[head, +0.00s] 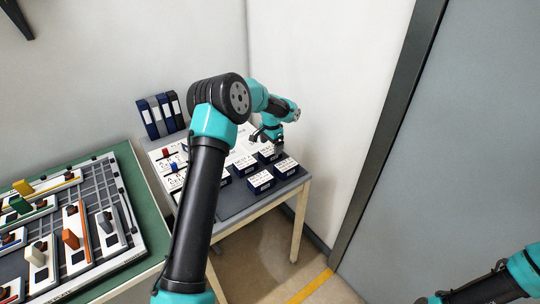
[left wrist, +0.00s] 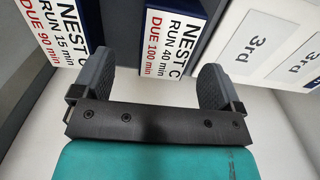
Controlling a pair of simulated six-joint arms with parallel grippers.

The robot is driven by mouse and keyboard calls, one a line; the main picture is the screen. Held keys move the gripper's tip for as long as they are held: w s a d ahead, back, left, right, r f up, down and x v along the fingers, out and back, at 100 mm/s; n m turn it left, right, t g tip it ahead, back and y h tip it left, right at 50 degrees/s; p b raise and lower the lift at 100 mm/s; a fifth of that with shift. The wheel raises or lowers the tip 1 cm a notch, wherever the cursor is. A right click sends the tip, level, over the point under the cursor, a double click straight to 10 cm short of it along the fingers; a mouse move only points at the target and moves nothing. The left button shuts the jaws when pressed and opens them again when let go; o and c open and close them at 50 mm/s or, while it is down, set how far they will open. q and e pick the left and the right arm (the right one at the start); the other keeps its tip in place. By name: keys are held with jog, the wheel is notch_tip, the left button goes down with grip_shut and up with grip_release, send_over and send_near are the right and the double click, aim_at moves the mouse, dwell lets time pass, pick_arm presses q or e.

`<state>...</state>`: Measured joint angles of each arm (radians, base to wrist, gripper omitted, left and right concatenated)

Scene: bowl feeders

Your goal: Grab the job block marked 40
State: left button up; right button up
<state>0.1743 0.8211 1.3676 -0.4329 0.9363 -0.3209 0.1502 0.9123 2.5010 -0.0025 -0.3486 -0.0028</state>
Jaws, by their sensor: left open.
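The job block marked "NEST C, RUN 40 min, DUE 100 min" (left wrist: 170,42) is dark blue with a white label. In the left wrist view it lies ahead of my left gripper (left wrist: 157,68), between the lines of its two fingers. The fingers are apart with nothing held between them. In the head view my left gripper (head: 277,147) is low over the back of the group of job blocks; the labels are too small there to read which is 40. My right arm enters at the lower right; its gripper (head: 432,299) is mostly cut off by the frame edge.
Another block marked "RUN 15 min, DUE 90 min" (left wrist: 57,38) is left of the 40 block. Cards marked "3rd" (left wrist: 255,45) are at right. Other job blocks (head: 261,181) stand on the small table (head: 234,205). Binders (head: 152,117) stand behind; a green table (head: 137,172) is left.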

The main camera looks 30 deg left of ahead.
aim_at(270, 150)
pick_arm(q)
jog(key=shift+w+a+f, duration=0.1)
jog(key=shift+a+f, duration=0.1)
jog(key=shift+f, duration=1.1)
jog(key=shift+a+f, duration=0.15)
jog(key=shift+f, duration=1.15)
jog(key=c, duration=1.1)
